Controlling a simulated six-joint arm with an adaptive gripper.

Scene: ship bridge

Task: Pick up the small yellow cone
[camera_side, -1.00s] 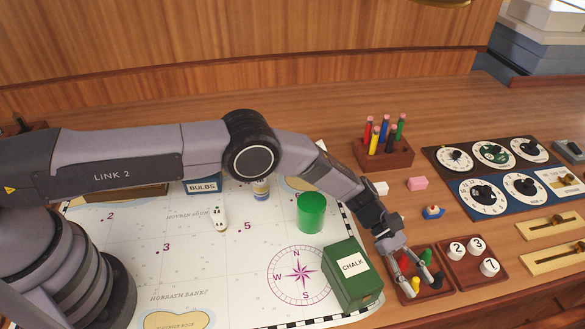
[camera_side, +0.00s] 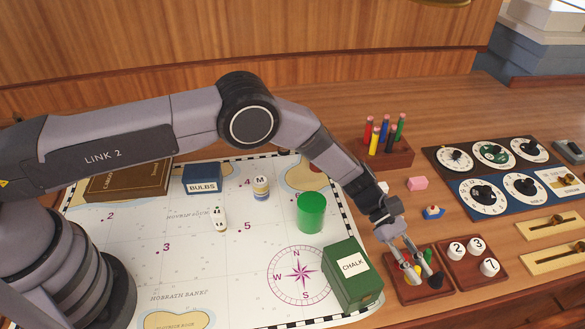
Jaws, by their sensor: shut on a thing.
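The small yellow cone (camera_side: 416,271) is between the fingertips of my gripper (camera_side: 418,270), which is shut on it. It is held up a little over a small wooden tray (camera_side: 408,295) at the lower right. A green cone (camera_side: 427,255) and a black cone (camera_side: 436,280) stand in the same tray, close beside the right finger. A red cone in the tray is largely hidden behind my fingers.
A second tray (camera_side: 465,276) with white numbered discs sits just right. The green CHALK box (camera_side: 350,278) stands close on the left. Dial panels (camera_side: 497,180) lie further right.

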